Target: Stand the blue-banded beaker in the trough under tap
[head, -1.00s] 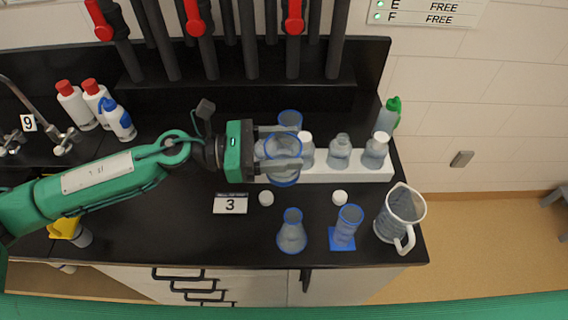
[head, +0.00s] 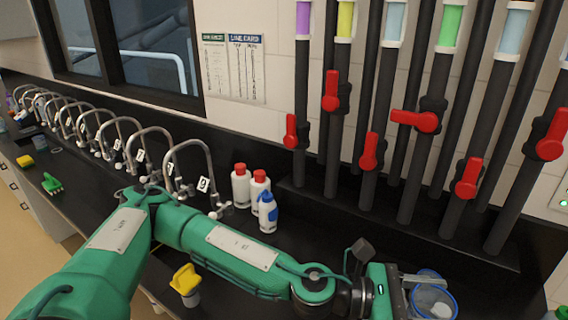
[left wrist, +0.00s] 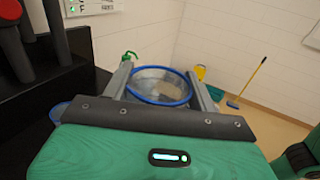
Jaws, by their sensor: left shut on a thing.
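My left gripper (head: 440,292) is at the lower right of the head view, shut on a clear beaker with a blue rim (head: 435,309). In the left wrist view the gripper's fingers (left wrist: 163,84) stand on either side of the beaker (left wrist: 160,99), and its open mouth shows. The lower part of the beaker is hidden or cut off. A row of curved taps (head: 136,135) with number tags runs along the bench at left, the nearest tagged 9 (head: 203,184). The trough under them is mostly hidden by my arm. My right gripper is not in view.
White bottles with red caps (head: 241,186) and a blue-capped bottle (head: 268,213) stand right of tap 9. Dark pipes with red valve handles (head: 369,151) rise behind the bench. A yellow-topped item (head: 186,280) is by my arm; a green brush (head: 52,184) lies at left.

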